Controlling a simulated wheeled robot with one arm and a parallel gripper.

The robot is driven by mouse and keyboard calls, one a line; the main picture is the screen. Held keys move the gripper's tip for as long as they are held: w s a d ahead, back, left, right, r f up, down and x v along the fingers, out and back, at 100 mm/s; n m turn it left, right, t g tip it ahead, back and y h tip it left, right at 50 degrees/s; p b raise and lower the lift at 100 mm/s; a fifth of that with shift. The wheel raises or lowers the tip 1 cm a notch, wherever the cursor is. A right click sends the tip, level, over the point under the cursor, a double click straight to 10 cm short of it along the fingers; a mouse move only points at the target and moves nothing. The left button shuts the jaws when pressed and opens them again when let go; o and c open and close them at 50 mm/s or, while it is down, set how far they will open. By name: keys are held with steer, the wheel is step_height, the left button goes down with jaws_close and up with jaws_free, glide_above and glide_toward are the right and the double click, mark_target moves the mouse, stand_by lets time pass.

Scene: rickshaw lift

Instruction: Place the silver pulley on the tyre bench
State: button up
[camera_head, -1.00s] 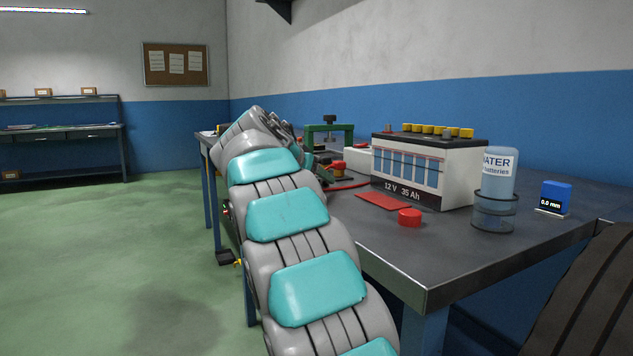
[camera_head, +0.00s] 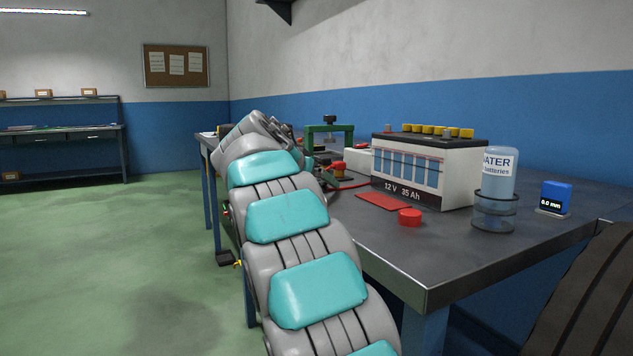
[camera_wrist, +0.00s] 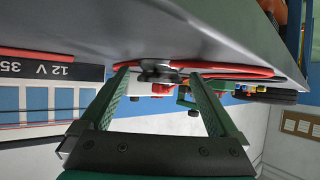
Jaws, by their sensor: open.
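My gripper (camera_wrist: 164,82) is open in the wrist view, which looks upside down, with its two green fingers apart near a metal bench edge. A small dark-grey metal piece (camera_wrist: 158,72) with red parts beside it shows between and beyond the fingertips. I cannot tell whether it is held apart from or touching the fingers, nor what it is. In the head view my arm hides the gripper. I cannot make out a silver pulley for certain in either view. I cannot tell which surface is the tyre bench.
The metal workbench (camera_head: 470,250) carries a 12 V battery (camera_head: 430,168), a water bottle (camera_head: 497,175), a red cap (camera_head: 410,217), a blue gauge (camera_head: 555,197) and a green press frame (camera_head: 330,130). A dark tyre (camera_head: 595,300) stands front right. Another bench (camera_head: 70,140) is far left.

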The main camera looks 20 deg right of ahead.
steer(key=shift+r, duration=0.1)
steer(key=v, duration=1.2)
steer(key=shift+a, duration=0.1)
